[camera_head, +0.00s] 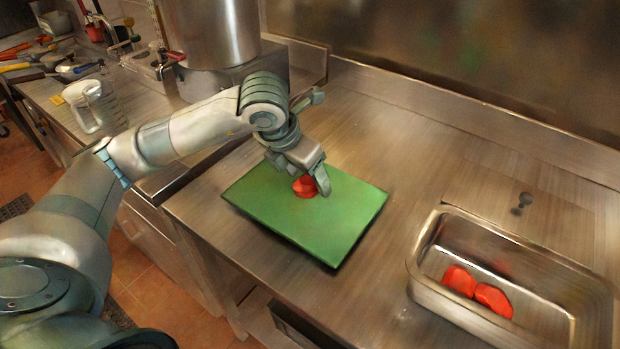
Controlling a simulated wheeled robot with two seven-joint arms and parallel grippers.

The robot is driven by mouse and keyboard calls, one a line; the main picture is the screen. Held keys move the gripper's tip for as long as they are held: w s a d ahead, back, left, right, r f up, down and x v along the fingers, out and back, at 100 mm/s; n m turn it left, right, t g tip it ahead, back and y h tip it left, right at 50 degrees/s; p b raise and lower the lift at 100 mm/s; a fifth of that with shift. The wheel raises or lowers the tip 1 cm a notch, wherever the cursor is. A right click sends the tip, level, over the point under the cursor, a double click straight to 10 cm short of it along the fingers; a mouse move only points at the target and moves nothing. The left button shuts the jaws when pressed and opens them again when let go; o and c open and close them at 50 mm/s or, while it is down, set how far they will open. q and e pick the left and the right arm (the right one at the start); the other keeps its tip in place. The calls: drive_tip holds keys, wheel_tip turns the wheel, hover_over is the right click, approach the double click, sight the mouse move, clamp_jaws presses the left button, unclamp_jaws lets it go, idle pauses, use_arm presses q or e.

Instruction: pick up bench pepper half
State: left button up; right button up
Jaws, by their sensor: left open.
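A red pepper half (304,187) lies on the green cutting board (325,227) on the steel bench. My left gripper (309,184) is open and low over the board, right at this pepper half. One finger shows at its right side; the gripper hides part of the pepper, and I cannot tell whether they touch. Two more red pepper pieces (476,289) lie in the steel tray (428,247) at the right. My right gripper is not in view.
A large steel pot (212,32) stands behind my left arm. A glass jug (97,106) and several tools are on the left counter. A small dark knob (523,201) is behind the tray. The bench between board and tray is clear.

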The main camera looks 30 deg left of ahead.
sight(310, 181)
use_arm(q)
drive_tip(key=shift+f, duration=0.1)
drive_tip(key=shift+c, duration=0.3)
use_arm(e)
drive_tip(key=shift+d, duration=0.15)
use_arm(q)
drive_tip(key=c, duration=1.1)
drive_tip(key=shift+w+r, duration=0.1)
drive_tip(key=shift+r, duration=0.6)
drive_tip(key=r, duration=0.1)
drive_tip(key=r+b, duration=0.1)
drive_tip(key=r, duration=0.1)
drive_tip(key=shift+d, duration=0.4)
drive_tip(key=d+r, duration=0.2)
drive_tip(key=d, duration=0.1)
drive_tip(key=d+r+b, duration=0.1)
drive_tip(key=d+r, duration=0.1)
drive_tip(key=d, duration=0.2)
drive_tip(key=d+r+b, duration=0.1)
drive_tip(key=d+r, duration=0.1)
drive_tip(key=d, duration=0.2)
drive_tip(key=shift+w+r, duration=0.2)
drive_tip(key=shift+r, duration=0.15)
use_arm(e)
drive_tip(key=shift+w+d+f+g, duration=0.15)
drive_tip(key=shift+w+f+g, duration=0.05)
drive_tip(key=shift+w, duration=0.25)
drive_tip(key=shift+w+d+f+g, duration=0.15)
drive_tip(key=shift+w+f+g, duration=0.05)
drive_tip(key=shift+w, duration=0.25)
